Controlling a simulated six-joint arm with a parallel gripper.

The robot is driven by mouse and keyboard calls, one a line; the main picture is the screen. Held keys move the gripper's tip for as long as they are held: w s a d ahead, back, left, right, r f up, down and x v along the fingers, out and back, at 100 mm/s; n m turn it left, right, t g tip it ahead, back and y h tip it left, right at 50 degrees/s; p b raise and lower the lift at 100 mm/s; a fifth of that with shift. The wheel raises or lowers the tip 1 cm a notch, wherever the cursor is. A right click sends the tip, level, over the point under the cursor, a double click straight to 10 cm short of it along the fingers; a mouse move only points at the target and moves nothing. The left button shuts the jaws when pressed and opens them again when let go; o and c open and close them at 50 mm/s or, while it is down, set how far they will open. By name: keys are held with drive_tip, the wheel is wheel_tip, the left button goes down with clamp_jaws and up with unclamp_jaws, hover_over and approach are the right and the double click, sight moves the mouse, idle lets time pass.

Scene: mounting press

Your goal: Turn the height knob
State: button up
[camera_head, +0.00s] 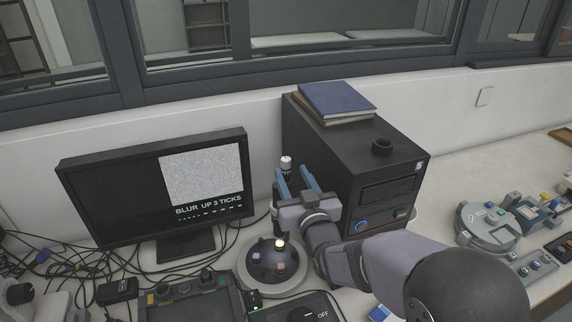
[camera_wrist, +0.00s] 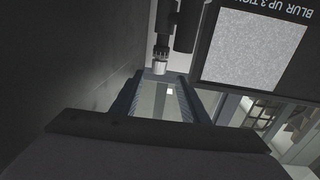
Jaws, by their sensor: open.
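A silver-white capped knob (camera_head: 286,163) tops a black upright post behind my gripper; it looks like the height knob, though no label is readable. My gripper (camera_head: 295,178) is open, its two blue fingers pointing up and away, close to the post. In the wrist view the knob (camera_wrist: 159,66) shows at the far end of the open fingers (camera_wrist: 159,77), roughly between their tips. I cannot tell whether it touches them. The gripper hides part of the post in the head view. The monitor (camera_head: 120,205) shows grey noise and "BLUR UP 3 TICKS".
A black computer case (camera_head: 340,150) with books (camera_head: 337,101) on top stands close on the right of my gripper. A dark dome (camera_head: 262,268) with several small knobs sits below it. Cables (camera_head: 45,258) and control boxes cover the front left. More equipment (camera_head: 490,225) stands at right.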

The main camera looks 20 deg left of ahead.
sight(288, 164)
drive_tip(key=shift+w+f, duration=0.1)
drive_tip(key=shift+f, duration=0.3)
drive_tip(key=shift+w+r, duration=0.1)
drive_tip(key=shift+w+a+p, duration=0.2)
drive_tip(key=shift+p, duration=0.1)
drive_tip(key=p+x, duration=0.2)
drive_tip(key=x, duration=0.2)
drive_tip(key=shift+w+a+p, duration=0.2)
drive_tip(key=shift+w+p, duration=0.05)
drive_tip(key=shift+p, duration=0.05)
drive_tip(key=shift+p+x, duration=0.35)
drive_tip(key=shift+x, duration=0.6)
clamp_jaws()
